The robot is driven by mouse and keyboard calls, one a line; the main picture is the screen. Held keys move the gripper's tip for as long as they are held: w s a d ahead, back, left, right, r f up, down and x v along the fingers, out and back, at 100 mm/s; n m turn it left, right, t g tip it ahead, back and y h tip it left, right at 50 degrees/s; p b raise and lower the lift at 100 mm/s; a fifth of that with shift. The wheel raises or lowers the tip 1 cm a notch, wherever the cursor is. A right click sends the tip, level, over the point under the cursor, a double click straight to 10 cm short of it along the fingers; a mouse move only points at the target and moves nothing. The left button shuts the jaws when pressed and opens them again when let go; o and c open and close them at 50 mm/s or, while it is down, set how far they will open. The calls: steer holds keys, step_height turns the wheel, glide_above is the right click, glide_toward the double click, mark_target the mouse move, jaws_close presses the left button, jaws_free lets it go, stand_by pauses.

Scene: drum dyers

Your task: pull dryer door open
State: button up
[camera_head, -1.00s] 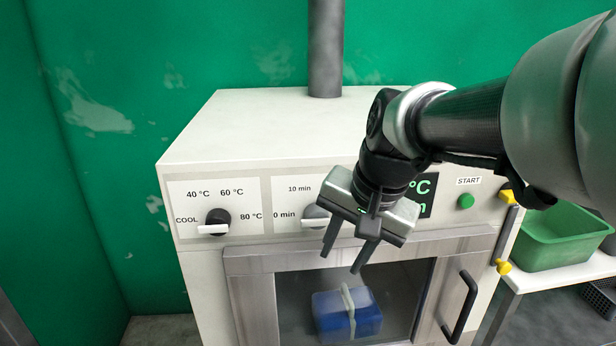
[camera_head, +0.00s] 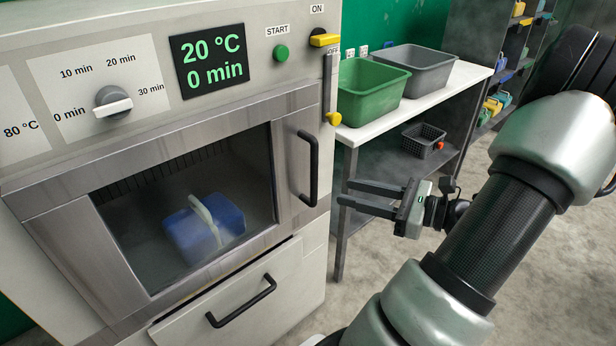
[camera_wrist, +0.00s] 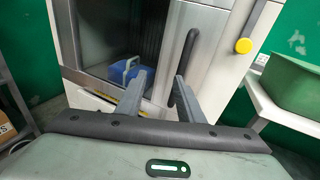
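The dryer door (camera_head: 85,240) is shut, with a metal frame and a glass window. Its black vertical handle (camera_head: 309,168) is on the door's right side; it also shows in the wrist view (camera_wrist: 183,68). Behind the glass is a blue box with a pale handle (camera_head: 222,228). My gripper (camera_head: 344,192) is to the right of the handle, with its two fingers apart and pointing left toward the door. In the wrist view my open fingers (camera_wrist: 158,92) point at the door, with the handle near the right finger; I cannot tell whether they touch. Nothing is between the fingers.
A drawer with a black handle (camera_head: 241,300) is below the door. Yellow ON/OFF switch parts (camera_head: 325,40) are at the dryer's right edge. A table right of it bears a green bin (camera_head: 372,92) and a grey bin (camera_head: 417,70). The floor (camera_head: 480,180) beyond looks clear.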

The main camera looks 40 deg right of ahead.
steer(key=s+d+f+m+t+h, duration=0.1)
steer(key=s+d+m+t+h, duration=0.1)
steer(key=s+d+m+h, duration=0.15)
steer(key=w+a+y+b, duration=0.1)
steer(key=w+a+b, duration=0.3)
steer(key=w, duration=1.3)
steer(key=shift+w+a+n, duration=0.15)
steer(key=shift+n, duration=0.3)
steer(key=shift+c, duration=0.4)
jaws_close()
